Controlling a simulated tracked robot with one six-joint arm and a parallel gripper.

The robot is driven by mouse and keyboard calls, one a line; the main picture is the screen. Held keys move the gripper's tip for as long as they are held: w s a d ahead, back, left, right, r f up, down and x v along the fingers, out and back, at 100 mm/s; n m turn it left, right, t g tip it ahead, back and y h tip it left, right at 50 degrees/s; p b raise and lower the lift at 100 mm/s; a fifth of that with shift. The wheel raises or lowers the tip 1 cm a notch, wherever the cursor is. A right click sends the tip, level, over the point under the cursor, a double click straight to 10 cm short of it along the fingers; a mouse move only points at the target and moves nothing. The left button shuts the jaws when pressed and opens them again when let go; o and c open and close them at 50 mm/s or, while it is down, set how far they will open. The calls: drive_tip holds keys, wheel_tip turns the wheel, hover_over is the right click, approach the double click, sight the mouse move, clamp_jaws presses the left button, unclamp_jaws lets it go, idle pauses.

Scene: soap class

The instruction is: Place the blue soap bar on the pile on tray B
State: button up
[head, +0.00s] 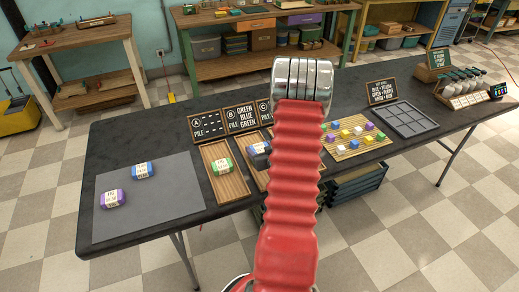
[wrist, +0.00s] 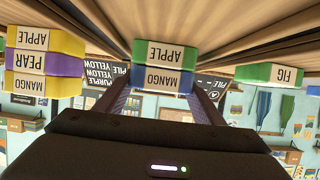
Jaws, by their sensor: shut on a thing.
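In the wrist view, which is upside down, my gripper (wrist: 162,88) is shut on a blue soap bar (wrist: 162,79) labelled MANGO. A green soap bar (wrist: 165,52) labelled APPLE lies against the tray. The blue bar is lined up directly over the green one and appears to touch it; a small gap cannot be ruled out.
Tray A (head: 232,187) holds one green bar (head: 222,166), labelled FIG. A yellow-purple-yellow pile (wrist: 45,62) stands beside my gripper in the wrist view. Another blue bar (head: 143,170) and a purple bar (head: 112,198) lie on the grey mat (head: 165,205). Small coloured blocks (head: 357,131) are at right.

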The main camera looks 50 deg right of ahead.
drive_tip(key=shift+f, duration=0.1)
drive_tip(key=o, duration=1.1)
drive_tip(key=shift+o, duration=0.2)
drive_tip(key=v, duration=1.2)
